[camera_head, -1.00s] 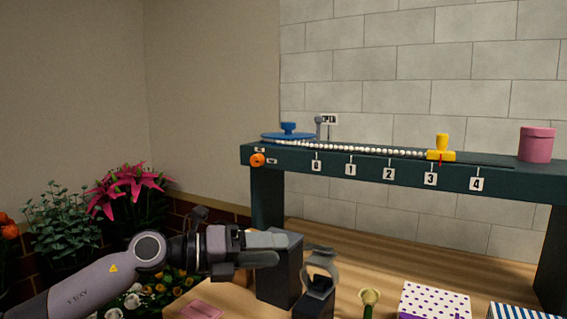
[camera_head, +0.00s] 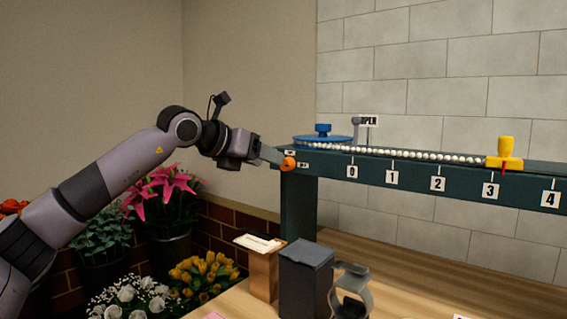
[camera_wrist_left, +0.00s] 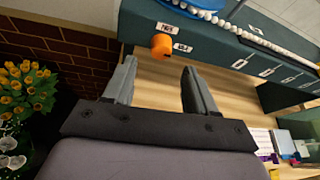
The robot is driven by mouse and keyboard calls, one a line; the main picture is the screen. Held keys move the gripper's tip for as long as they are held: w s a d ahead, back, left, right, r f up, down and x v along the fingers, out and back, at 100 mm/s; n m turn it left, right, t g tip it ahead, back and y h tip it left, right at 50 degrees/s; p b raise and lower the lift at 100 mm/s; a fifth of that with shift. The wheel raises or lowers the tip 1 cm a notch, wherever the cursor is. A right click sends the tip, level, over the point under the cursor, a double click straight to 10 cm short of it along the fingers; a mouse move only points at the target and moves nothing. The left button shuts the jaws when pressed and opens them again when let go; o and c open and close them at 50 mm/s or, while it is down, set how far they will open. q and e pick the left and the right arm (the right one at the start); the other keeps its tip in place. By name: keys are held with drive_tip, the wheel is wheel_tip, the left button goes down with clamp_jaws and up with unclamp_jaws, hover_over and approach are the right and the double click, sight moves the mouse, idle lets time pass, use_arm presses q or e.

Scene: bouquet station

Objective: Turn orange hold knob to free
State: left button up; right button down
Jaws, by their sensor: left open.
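The orange hold knob (camera_head: 287,164) sits on the left end of the dark green rail's front face (camera_head: 420,187). Small white labels are beside it. In the left wrist view the knob (camera_wrist_left: 162,45) is just beyond the fingertips, between their lines, with a small label on each side. My left gripper (camera_wrist_left: 158,75) is open and empty. In the head view the left gripper (camera_head: 272,156) reaches up from the left, its fingers close to the knob. I cannot tell there whether they touch it. My right gripper is not in view.
Below stand a dark box (camera_head: 305,280) and a wooden block (camera_head: 262,272). Flowers (camera_head: 200,272) are at left.

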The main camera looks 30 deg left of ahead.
sight(287, 164)
use_arm(q)
drive_tip(key=x, duration=0.5)
drive_tip(key=shift+p, duration=0.4)
drive_tip(key=shift+s, duration=0.1)
drive_tip(key=c, duration=1)
